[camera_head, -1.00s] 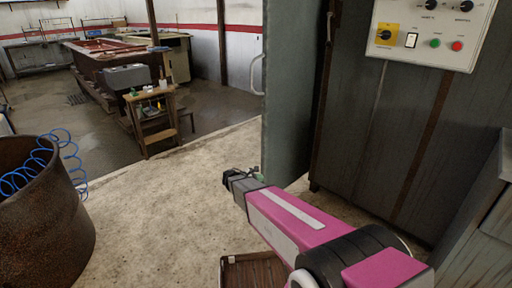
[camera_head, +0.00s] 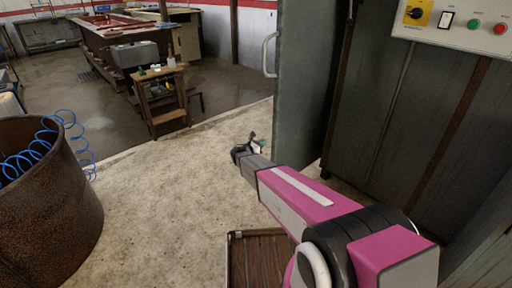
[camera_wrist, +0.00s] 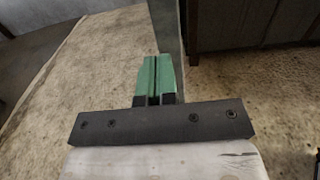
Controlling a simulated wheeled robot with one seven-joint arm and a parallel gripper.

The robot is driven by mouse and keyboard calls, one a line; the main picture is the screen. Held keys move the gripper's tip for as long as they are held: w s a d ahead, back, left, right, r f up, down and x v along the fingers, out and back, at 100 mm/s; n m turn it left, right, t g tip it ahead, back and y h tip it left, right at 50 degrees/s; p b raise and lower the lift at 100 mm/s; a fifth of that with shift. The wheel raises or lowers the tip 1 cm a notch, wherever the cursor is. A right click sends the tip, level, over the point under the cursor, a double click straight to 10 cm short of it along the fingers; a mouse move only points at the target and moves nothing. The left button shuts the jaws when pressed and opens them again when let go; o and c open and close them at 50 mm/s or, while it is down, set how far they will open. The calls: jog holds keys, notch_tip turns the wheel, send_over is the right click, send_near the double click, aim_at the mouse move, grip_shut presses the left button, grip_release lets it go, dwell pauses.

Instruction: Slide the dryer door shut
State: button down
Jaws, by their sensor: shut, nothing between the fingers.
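The dryer door (camera_head: 304,90) is a tall grey-green panel standing edge-on in the head view, right of centre, with a pale curved handle (camera_head: 268,54) on its left side. The dark grey dryer body (camera_head: 410,110) is to its right. My gripper (camera_head: 258,142) is in front of the door's lower left part, apart from the handle and below it. In the wrist view its green fingers (camera_wrist: 156,76) are together and empty, with the door's edge (camera_wrist: 166,28) just beyond them. Whether the fingers touch the door cannot be told.
A white control panel (camera_head: 462,22) with buttons is at the upper right. A rusty drum (camera_head: 60,205) with a blue coiled hose stands at the left. A slatted wooden crate (camera_head: 262,262) is on the floor near my arm. The concrete floor (camera_head: 170,210) between is clear.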

jog(key=shift+x, duration=2.7)
jog(key=shift+d, duration=0.1)
jog(key=x, duration=4.5)
jog(key=shift+w+d, duration=0.25)
jog(key=shift+w, duration=0.05)
